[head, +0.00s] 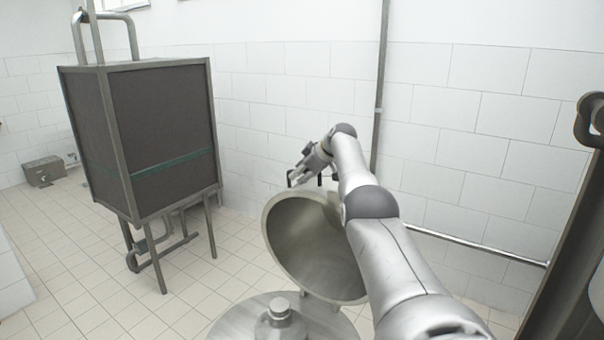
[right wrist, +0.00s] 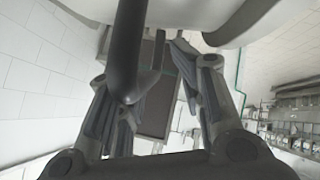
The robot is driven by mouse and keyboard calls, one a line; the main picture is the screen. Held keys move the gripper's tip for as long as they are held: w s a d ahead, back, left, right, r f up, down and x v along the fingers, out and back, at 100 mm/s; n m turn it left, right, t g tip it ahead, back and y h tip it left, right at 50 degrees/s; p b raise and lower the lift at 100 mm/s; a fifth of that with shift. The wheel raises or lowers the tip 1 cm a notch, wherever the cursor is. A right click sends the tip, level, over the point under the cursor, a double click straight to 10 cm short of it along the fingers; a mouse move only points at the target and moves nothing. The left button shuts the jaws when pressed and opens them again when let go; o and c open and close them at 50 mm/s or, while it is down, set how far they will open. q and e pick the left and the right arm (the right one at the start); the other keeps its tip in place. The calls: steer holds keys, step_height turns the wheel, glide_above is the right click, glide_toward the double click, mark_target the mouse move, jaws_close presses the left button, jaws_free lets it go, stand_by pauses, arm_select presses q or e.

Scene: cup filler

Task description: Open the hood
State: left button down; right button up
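The hood (head: 315,245) is a round, hollow metal lid, tilted up so that its concave inside faces the head camera. It stands raised above the round metal top (head: 240,325) of the machine. My right gripper (head: 300,176) is at the hood's upper far edge, beside a dark handle (head: 291,179). In the right wrist view, the dark handle bar (right wrist: 126,50) passes close to the left finger. The two fingers of the right gripper (right wrist: 158,85) are apart. Contact with the handle cannot be told. My left gripper is not in view.
A dark cabinet on metal legs (head: 160,130) stands at the left. A vertical pipe (head: 380,80) runs along the tiled wall behind my right arm, and a metal frame (head: 575,230) stands at the right edge. The tiled floor (head: 100,270) is clear at the left front.

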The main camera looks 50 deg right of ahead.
steer(key=shift+v, duration=0.75)
steer(key=v, duration=1)
steer(key=shift+s+r, duration=0.2)
steer(key=shift+s, duration=0.05)
steer(key=shift+f, duration=0.1)
